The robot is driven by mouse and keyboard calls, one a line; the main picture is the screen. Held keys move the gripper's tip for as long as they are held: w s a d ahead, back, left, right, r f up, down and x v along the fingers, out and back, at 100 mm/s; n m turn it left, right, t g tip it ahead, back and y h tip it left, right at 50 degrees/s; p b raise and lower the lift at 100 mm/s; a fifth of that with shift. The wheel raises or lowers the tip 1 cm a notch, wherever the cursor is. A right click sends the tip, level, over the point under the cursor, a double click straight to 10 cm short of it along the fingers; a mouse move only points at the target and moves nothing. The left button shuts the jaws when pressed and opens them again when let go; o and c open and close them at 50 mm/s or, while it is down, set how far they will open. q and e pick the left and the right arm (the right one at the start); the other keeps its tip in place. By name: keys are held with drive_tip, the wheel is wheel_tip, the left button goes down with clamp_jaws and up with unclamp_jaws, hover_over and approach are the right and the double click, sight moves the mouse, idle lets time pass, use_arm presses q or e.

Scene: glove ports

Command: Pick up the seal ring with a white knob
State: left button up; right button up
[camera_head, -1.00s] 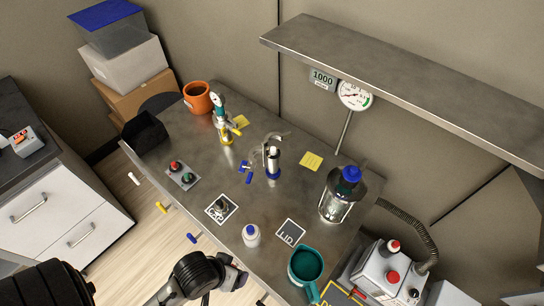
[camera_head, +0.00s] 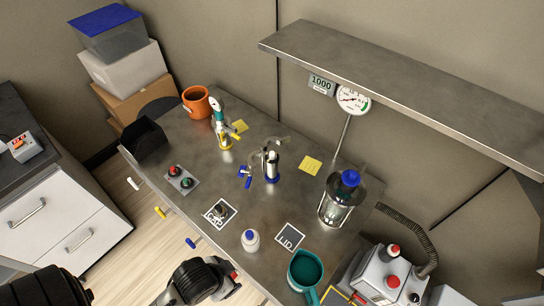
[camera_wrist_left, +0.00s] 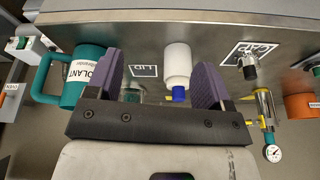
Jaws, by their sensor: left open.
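A small white knob-like piece (camera_head: 133,183) shows just off the table's left front edge in the head view. No ring can be made out on it. A yellow piece (camera_head: 160,213) and a blue piece (camera_head: 191,243) of similar shape lie along the same edge. My right gripper is not in view.
The steel table (camera_head: 205,157) holds an orange mug (camera_head: 194,104), a black bin (camera_head: 143,138), a button box (camera_head: 181,180), a blue-topped glass vessel (camera_head: 338,198) and a teal mug (camera_head: 304,271). A steel shelf (camera_head: 400,90) overhangs the back.

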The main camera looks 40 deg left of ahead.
use_arm(q)
drive_tip(key=shift+c, duration=1)
